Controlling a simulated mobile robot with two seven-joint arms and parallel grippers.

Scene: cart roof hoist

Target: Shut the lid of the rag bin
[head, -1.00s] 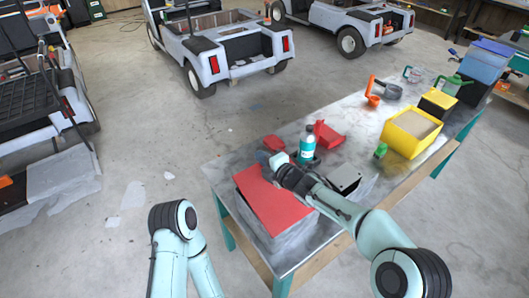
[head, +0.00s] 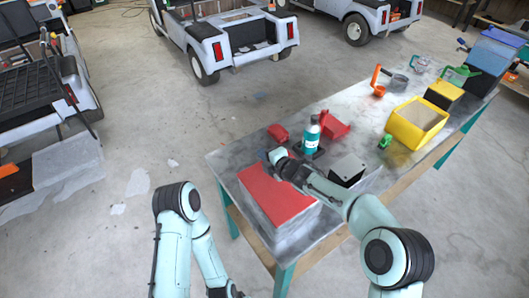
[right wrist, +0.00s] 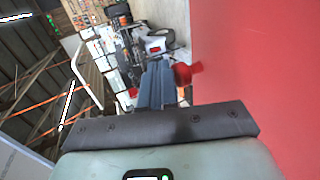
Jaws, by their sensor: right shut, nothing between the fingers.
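The rag bin is a grey box (head: 293,236) on the near left end of the workbench. Its red lid (head: 272,197) lies over its top, flat or almost flat; I cannot tell whether a small gap is left. My right gripper (head: 274,156) is at the lid's far edge, its forearm passing beside the bin. In the right wrist view its fingers (right wrist: 157,84) are together and empty, and the lid (right wrist: 258,75) fills the right side. I cannot tell whether the gripper touches the lid. My left arm is folded left of the bench, its gripper out of view.
A yellow bin (head: 418,122) is farther right.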

